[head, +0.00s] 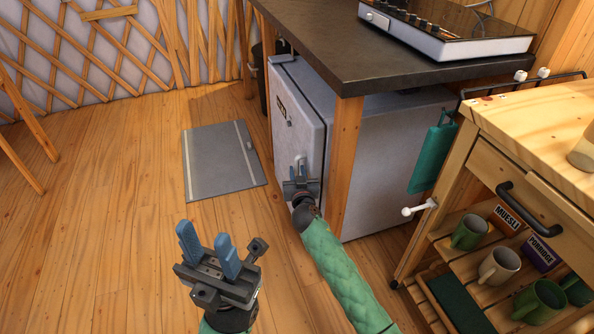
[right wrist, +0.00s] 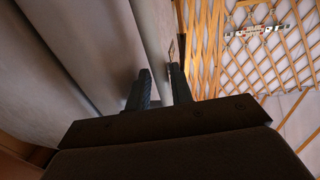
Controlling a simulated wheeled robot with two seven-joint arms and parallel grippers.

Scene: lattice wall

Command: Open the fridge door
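The small white fridge (head: 385,165) stands under the dark counter. Its door (head: 302,112) faces left, with a dark seam along its near edge; I cannot tell whether it is slightly ajar. A pale handle (head: 299,163) sits low on the door. My right gripper (head: 300,182) is at this handle. In the right wrist view its two dark fingers (right wrist: 162,85) stand apart with a light grey strip between them, probably the handle; I cannot tell whether they press on it. My left gripper (head: 208,248), with blue fingers, is open and empty over the floor.
A grey mat (head: 222,160) lies on the wooden floor left of the fridge. A hob (head: 450,30) sits on the counter (head: 350,62). A wooden cart (head: 545,125) with mugs stands at the right. The floor at left is mostly clear.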

